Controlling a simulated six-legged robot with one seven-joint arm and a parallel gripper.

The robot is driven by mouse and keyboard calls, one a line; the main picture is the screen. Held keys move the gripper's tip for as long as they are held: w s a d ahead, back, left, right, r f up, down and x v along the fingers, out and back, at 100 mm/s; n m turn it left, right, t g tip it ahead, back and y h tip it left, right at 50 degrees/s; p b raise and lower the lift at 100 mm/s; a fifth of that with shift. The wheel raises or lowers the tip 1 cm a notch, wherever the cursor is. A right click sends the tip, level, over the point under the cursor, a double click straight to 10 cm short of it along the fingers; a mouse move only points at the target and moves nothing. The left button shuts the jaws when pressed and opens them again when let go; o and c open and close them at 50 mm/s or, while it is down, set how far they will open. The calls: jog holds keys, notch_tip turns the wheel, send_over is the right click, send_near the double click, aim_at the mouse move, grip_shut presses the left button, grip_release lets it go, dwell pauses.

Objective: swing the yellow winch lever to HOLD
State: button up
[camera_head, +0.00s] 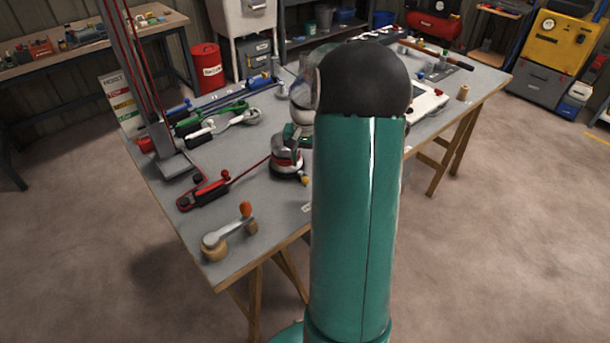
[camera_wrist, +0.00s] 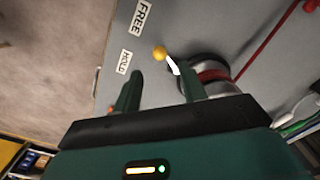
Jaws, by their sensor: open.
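The winch (camera_head: 287,160) is a silver and red drum on the grey table, partly hidden by my arm in the head view. It also shows in the wrist view (camera_wrist: 212,73), partly behind my right finger. Its lever has a white arm (camera_wrist: 173,66) and a yellow ball knob (camera_wrist: 160,53); the knob also shows in the head view (camera_head: 304,180). In the wrist view the knob appears between the FREE label (camera_wrist: 143,17) and the HOLD label (camera_wrist: 124,62). My gripper (camera_wrist: 160,68) is open and empty, the knob appearing just past its fingertips. Contact cannot be told.
A red rope (camera_wrist: 265,40) runs from the winch to a red clamp-like fitting (camera_head: 208,191). Green and white fittings (camera_head: 212,118) lie behind. The table edge is close to the labels.

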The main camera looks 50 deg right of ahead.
aim_at(306, 178)
notch_tip(306, 178, down, 7)
jog(key=shift+r, duration=0.2)
grip_shut()
jog(key=shift+d+n, duration=0.1)
jog(key=shift+n, duration=0.2)
jog(key=d+n, duration=0.1)
jog(key=n, duration=0.1)
jog(key=d+n, duration=0.1)
jog(key=n, duration=0.1)
jog(key=shift+s, duration=0.4)
jog(key=shift+w+d+n, duration=0.1)
jog(key=shift+d+n, duration=0.6)
jog(key=shift+n, duration=0.65)
jog(key=shift+w+d+n, duration=0.1)
jog(key=shift+d+n, duration=0.55)
jog(key=shift+n, duration=0.7)
